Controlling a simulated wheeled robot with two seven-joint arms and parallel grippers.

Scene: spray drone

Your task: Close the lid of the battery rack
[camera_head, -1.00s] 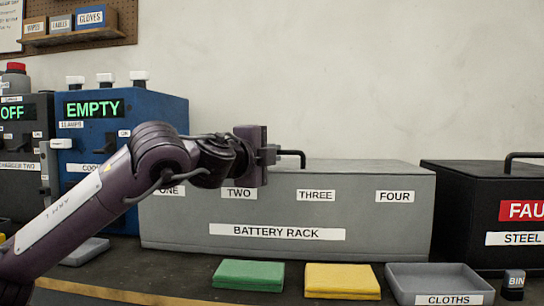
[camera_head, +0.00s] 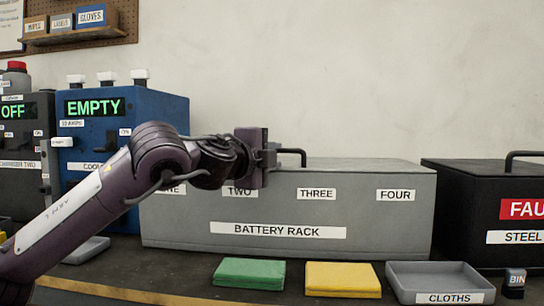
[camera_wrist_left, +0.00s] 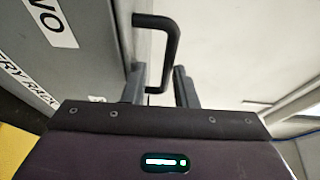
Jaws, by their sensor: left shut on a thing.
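The battery rack (camera_head: 380,225) is a long grey box on the bench, with labels ONE to FOUR across its front. Its grey lid (camera_head: 370,167) lies flat on top, with no gap visible along its front edge. A dark bar handle (camera_head: 294,152) stands on the lid; it also shows in the left wrist view (camera_wrist_left: 172,35). My left gripper (camera_head: 270,154) is shut on this handle, its fingers on either side of the bar in the wrist view (camera_wrist_left: 160,88). My left arm hides part of labels ONE and TWO. My right gripper is out of view.
A blue charger (camera_head: 150,110) reading EMPTY stands left of the rack, behind my arm. A black steel box (camera_head: 470,190) stands close on the right. Green cloth (camera_head: 249,273), yellow cloth (camera_head: 343,280) and a grey tray (camera_head: 440,270) lie in front.

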